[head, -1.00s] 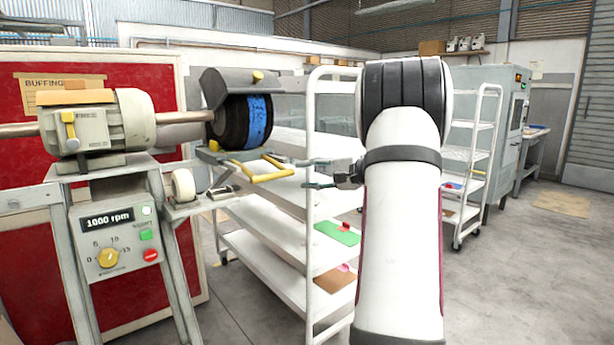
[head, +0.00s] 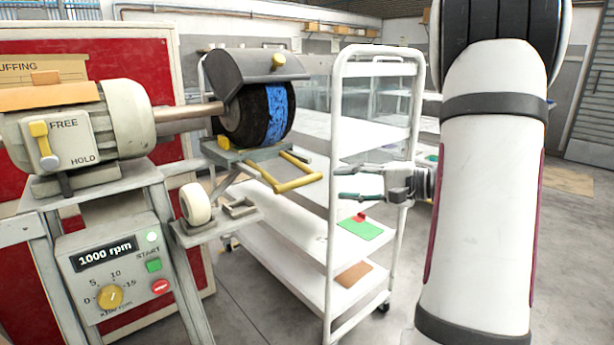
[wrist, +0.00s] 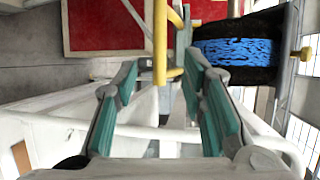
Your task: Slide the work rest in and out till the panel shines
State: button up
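The work rest (head: 240,152) is a grey plate under the buffing wheel (head: 240,122), with a yellow U-shaped handle (head: 298,184) reaching toward my gripper. The wheel is black with a blue band. My gripper (head: 342,183) is open and empty, to the right of the handle, with a gap between them. In the wrist view, the handle's yellow bar (wrist: 160,45) appears between the teal-padded fingers of my gripper (wrist: 160,68), and contact cannot be told. No panel can be made out clearly on the work rest; the wheel and hood (head: 250,68) overhang it.
A white shelf cart (head: 337,200) stands behind the handle, close to my gripper. It holds a green plate (head: 365,231) and a brown plate (head: 353,275). The control box (head: 115,270) reads 1000 rpm. A small side shelf (head: 215,228) carries a cream roller (head: 196,205).

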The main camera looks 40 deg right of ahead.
aim_at(303, 183)
jog(key=b+x, duration=0.1)
jog(key=x, duration=1.2)
jog(key=shift+f, duration=0.15)
jog(key=shift+c, duration=0.6)
grip_shut()
